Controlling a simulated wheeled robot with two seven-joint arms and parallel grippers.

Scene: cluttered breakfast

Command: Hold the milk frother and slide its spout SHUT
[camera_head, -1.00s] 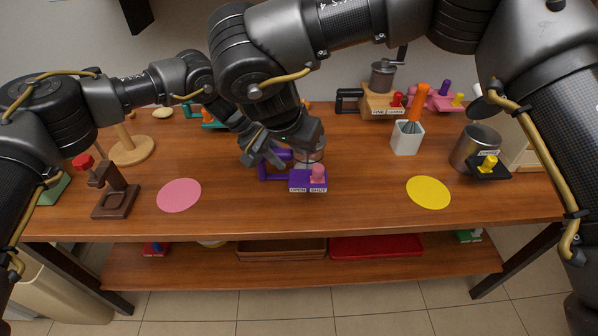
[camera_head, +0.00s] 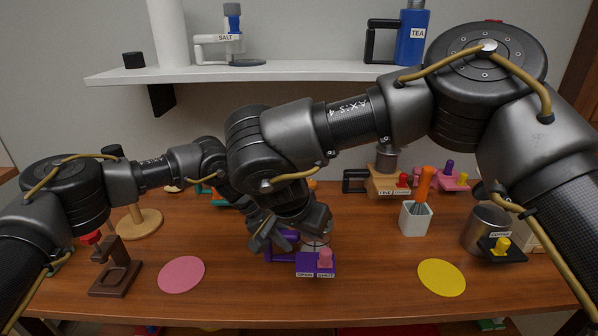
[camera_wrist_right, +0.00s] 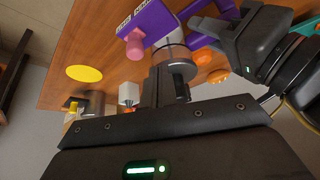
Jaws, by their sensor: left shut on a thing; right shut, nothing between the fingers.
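The milk frother has a purple body (camera_head: 308,264) with OPEN and SHUT labels on its front, a purple handle and a clear round vessel. Its pink knob (camera_head: 325,257) stands above the SHUT label; the knob also shows in the right wrist view (camera_wrist_right: 135,44). My left gripper (camera_head: 265,238) is shut on the frother's purple handle. It comes in from the upper right of the right wrist view (camera_wrist_right: 208,27). My right gripper (camera_wrist_right: 168,78) is shut and empty, close by the frother's vessel (camera_wrist_right: 174,52). My right arm hides part of the frother in the head view.
A pink disc (camera_head: 181,274) and a yellow disc (camera_head: 441,277) lie either side. A brown stand (camera_head: 115,270) is at left. A white cup (camera_head: 415,218) with an orange-handled whisk and a metal vessel (camera_head: 485,228) stand at right. A white shelf (camera_head: 270,72) runs above.

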